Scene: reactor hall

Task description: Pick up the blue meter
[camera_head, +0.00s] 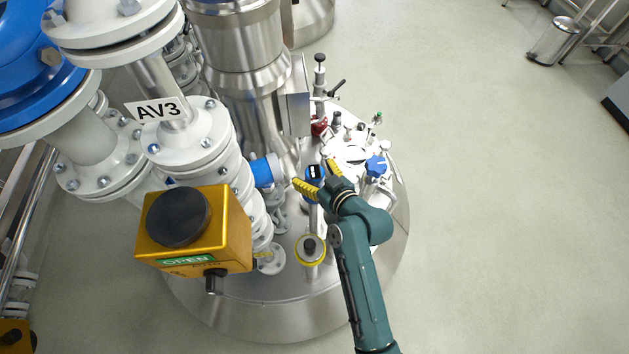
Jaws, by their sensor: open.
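The blue meter (315,172), with a dark display on its top, stands on the round steel vessel lid (290,284). My gripper (318,178) is open, with its yellow fingers on either side of the meter in this view. One finger is at the meter's lower left and the other at its right. I cannot tell whether either finger touches the meter. The meter's lower part is partly hidden by the gripper.
White flanged pipes marked AV3 (159,109) and a yellow valve box (231,236) crowd the left. A blue cylinder (265,171) is close left of the meter. A blue knob (376,165) and several fittings stand to the right. Open floor lies further right.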

